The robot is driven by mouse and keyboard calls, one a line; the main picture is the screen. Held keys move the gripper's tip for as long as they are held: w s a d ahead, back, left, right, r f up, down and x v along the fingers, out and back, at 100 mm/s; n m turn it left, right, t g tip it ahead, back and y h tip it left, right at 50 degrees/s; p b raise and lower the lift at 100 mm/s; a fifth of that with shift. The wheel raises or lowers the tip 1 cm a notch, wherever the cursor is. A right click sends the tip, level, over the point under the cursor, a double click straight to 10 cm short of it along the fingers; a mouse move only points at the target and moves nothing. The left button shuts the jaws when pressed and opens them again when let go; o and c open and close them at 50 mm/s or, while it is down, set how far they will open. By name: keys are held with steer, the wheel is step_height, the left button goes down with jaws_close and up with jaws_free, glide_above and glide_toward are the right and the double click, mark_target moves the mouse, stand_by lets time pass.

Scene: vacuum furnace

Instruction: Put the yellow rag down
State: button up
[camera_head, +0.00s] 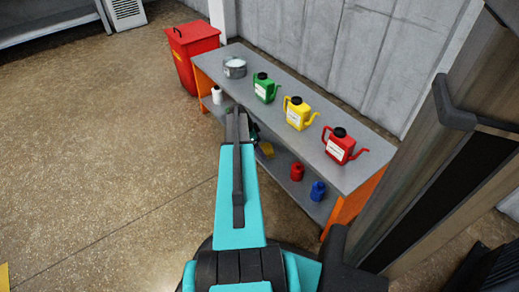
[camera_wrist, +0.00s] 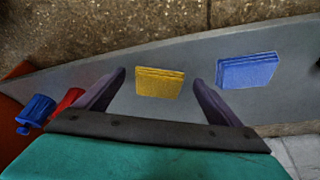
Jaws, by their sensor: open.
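The yellow rag (camera_wrist: 160,82) is a folded square lying on the grey lower shelf (camera_wrist: 110,62) in the wrist view. My gripper (camera_wrist: 160,77) is open, with one finger on either side of the rag and a visible gap to each. In the head view the yellow rag (camera_head: 267,150) shows just right of my arm, on the lower shelf of the bench. My gripper is mostly hidden behind my arm there.
A blue folded rag (camera_wrist: 247,70) lies right of the yellow one. Red (camera_head: 297,172) and blue (camera_head: 318,190) bottles stand on the lower shelf. The bench top (camera_head: 360,180) overhead holds a green, a yellow and a red can. A red bin (camera_head: 190,50) stands beyond.

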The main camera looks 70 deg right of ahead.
steer(key=p+v, duration=0.1)
steer(key=v, duration=0.3)
steer(key=shift+w+a, duration=0.1)
steer(key=shift+w, duration=0.05)
steer(key=w+a+p, duration=0.4)
steer(key=w+a, duration=0.2)
steer(key=w, duration=0.3)
steer(key=shift+w+a+f, duration=0.15)
steer(key=shift+a+f, duration=0.1)
